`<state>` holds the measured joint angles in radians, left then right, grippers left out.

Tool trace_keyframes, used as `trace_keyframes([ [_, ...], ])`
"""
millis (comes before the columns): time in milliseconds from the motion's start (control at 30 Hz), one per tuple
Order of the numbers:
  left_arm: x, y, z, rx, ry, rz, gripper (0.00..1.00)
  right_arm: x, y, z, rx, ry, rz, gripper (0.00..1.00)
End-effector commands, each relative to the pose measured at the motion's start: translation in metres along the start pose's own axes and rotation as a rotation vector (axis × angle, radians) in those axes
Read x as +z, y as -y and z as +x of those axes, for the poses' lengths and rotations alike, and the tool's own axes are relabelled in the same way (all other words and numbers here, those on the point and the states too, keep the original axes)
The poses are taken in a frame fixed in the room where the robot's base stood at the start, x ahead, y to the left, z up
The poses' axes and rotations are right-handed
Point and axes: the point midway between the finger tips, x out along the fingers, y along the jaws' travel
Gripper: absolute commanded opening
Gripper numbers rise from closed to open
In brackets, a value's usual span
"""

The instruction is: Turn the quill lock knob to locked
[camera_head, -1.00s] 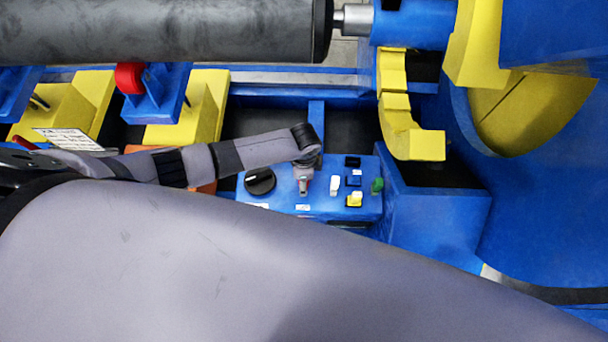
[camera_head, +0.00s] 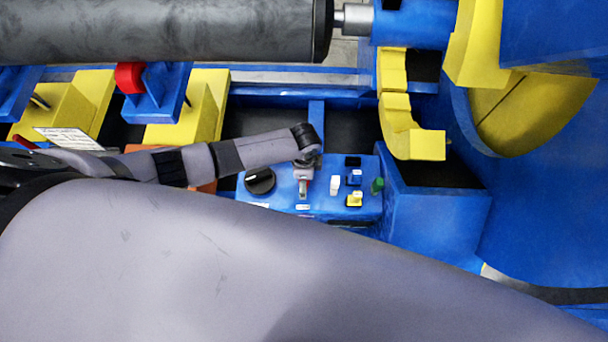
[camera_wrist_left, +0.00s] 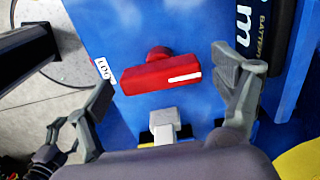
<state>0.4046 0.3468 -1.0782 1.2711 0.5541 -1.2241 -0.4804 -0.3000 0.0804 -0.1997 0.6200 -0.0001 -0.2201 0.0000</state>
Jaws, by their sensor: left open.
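The quill lock knob appears as a red bar handle (camera_wrist_left: 160,73) with a white stripe at its right end, in the left wrist view. It stands on a blue panel and lies nearly crosswise, its right end slightly higher. My left gripper (camera_wrist_left: 172,84) is open, with one finger on each side of the bar and visible gaps at both ends. A small white label (camera_wrist_left: 104,70) sits left of the knob. My right gripper is not in view.
A black round knob (camera_head: 260,180) is left of my gripper. A white switch (camera_head: 335,185), a yellow one (camera_head: 354,199) and a green one (camera_head: 377,186) are close on the right. A yellow bracket (camera_head: 410,135) and a large grey cylinder (camera_head: 160,30) stand beyond.

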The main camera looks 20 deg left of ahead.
Motion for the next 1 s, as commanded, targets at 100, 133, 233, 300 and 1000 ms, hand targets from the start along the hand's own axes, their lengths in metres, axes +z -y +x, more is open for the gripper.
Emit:
trace_keyframes([
  [100, 0.000, 0.000, -0.002, -0.001, -0.001, 0.000, 0.87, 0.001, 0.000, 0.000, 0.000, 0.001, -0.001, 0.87],
  [133, -0.001, 0.001, -0.003, -0.001, -0.001, 0.000, 0.87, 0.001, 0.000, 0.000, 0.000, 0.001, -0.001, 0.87],
  [233, -0.001, 0.001, -0.012, -0.002, -0.003, 0.000, 0.87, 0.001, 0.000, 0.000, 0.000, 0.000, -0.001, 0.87],
  [300, -0.001, 0.001, -0.023, -0.003, -0.004, 0.000, 0.87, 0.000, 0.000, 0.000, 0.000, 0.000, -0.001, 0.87],
  [1000, 0.000, 0.000, -0.120, 0.000, 0.000, 0.000, 0.87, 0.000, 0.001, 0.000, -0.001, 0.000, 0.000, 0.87],
])
